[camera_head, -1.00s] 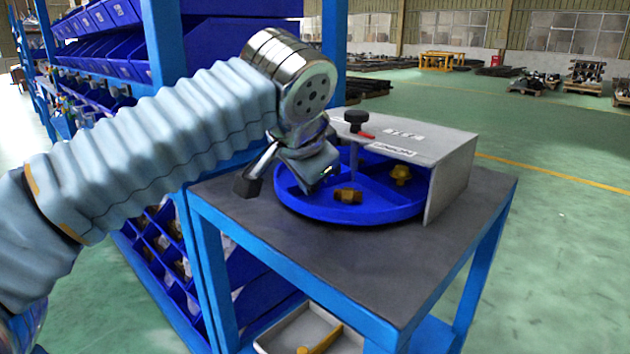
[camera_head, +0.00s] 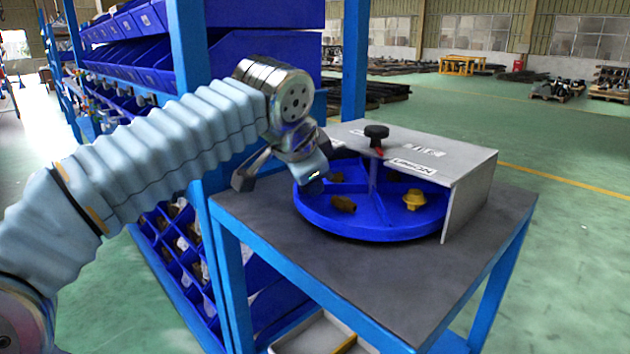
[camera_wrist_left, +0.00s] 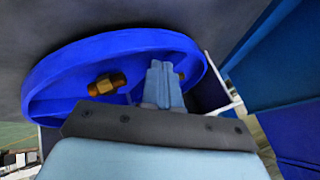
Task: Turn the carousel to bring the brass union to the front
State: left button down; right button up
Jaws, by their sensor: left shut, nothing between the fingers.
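The carousel is a round blue tray (camera_head: 375,232) with dividers, on a grey-topped stand. A brownish brass fitting (camera_head: 343,204), shaped like a union, lies in its front-left compartment. It also shows in the wrist view (camera_wrist_left: 107,84). A yellower brass fitting (camera_head: 414,199) sits in the right compartment, beside the cover. My left gripper (camera_head: 314,178) is shut and empty at the tray's left rim; its fingers (camera_wrist_left: 163,85) reach over the tray in the wrist view. I cannot tell whether they touch a divider. My right gripper is not in view.
A grey cover (camera_head: 460,165) with TEE and UNION labels hides the tray's back. A black knob (camera_head: 376,132) with a red part stands above it. Blue bin shelving (camera_head: 170,250) stands at left. A pale tray (camera_head: 310,335) is below. The stand's front top is clear.

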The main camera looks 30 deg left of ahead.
pick_arm(q)
jog(key=shift+w+a, duration=0.25)
jog(key=shift+w, duration=0.05)
dwell(0.6)
jog(key=p+v, duration=0.2)
jog(key=v, duration=1.1)
jog(key=shift+s+r, duration=0.25)
jog(key=shift+r, duration=0.05)
